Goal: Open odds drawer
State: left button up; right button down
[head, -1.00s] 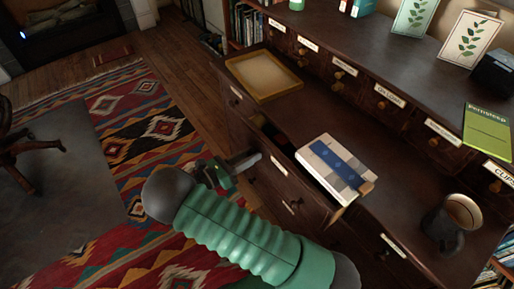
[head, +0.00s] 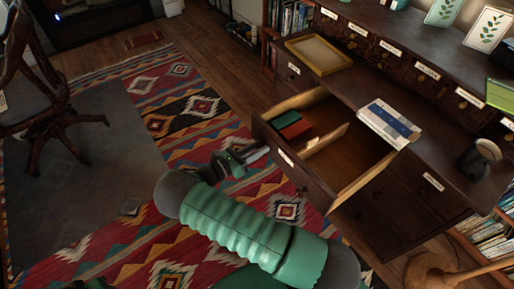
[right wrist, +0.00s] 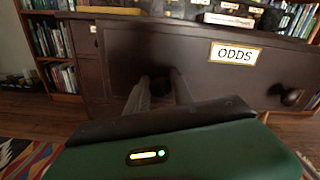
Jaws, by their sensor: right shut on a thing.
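The odds drawer, dark wood with a white label, stands well out of the desk in the head view (head: 314,185). Inside are a divider and red and green book-like items (head: 292,126) in the left compartment. In the right wrist view its front (right wrist: 200,40) carries the ODDS label (right wrist: 235,53) and a free knob (right wrist: 291,96) on the right. My right gripper (head: 256,154) is at the drawer front; in the right wrist view its fingers (right wrist: 160,88) are shut around the left knob (right wrist: 160,77), which is partly hidden. My left gripper is not in view.
On the desk top lie an empty yellow-rimmed tray (head: 319,56) and a blue-and-white book (head: 389,123) just behind the open drawer. A dark mug (head: 478,158) stands at the right. The patterned rug (head: 180,115) in front is clear; a chair (head: 45,95) stands at far left.

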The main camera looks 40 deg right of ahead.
jog(key=shift+d, duration=0.15)
jog(key=c, duration=1.2)
grip_release()
jog(key=shift+w+f, duration=0.1)
jog(key=shift+o, duration=0.4)
